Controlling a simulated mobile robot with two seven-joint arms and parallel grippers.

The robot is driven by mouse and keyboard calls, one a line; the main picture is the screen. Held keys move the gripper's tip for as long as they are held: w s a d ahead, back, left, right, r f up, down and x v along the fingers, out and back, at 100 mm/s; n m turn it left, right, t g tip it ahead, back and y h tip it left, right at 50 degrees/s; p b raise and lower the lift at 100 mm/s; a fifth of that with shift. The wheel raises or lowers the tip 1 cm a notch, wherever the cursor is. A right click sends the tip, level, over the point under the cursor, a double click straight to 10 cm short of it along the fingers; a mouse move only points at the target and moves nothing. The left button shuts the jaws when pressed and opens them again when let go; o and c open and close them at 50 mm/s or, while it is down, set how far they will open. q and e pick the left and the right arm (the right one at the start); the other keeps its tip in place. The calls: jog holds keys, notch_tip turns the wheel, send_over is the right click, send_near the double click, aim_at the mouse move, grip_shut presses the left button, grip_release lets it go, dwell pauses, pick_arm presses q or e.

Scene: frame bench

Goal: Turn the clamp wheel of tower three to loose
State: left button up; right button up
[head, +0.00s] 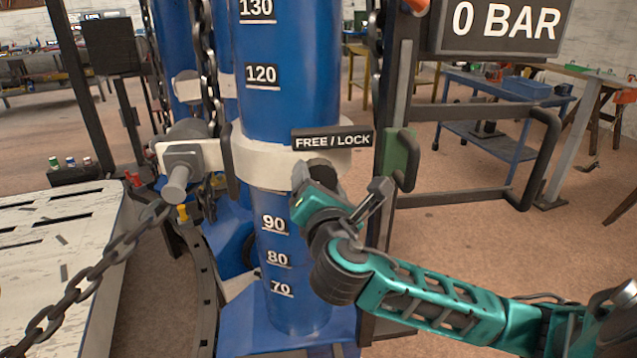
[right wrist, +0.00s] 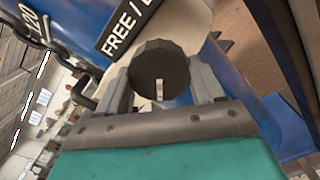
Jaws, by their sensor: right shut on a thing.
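The blue tower (head: 287,110) with white height marks stands in the middle of the head view. A pale clamp collar (head: 262,160) rings it, with a black FREE / LOCK label (head: 333,140) on it. The dark clamp wheel (right wrist: 160,70) sits just below the label, with a pale mark on its face. My right gripper (right wrist: 163,85) is shut on the wheel, one finger on each side of it. In the head view my right gripper (head: 318,178) hides most of the wheel. No tower number shows. My left gripper is not in view.
A grey handle (head: 177,178) sticks out left of the collar. A heavy chain (head: 90,275) hangs across the lower left beside a slotted white table (head: 50,245). A green block (head: 400,158) and a frame with a 0 BAR sign (head: 505,22) stand close on the right.

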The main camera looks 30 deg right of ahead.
jog(key=n, duration=0.5)
jog(key=shift+n, duration=0.3)
jog(key=shift+d, duration=0.1)
dwell(0.3)
jog(key=o, duration=1)
jog(key=shift+f, duration=0.1)
jog(key=shift+o, duration=0.2)
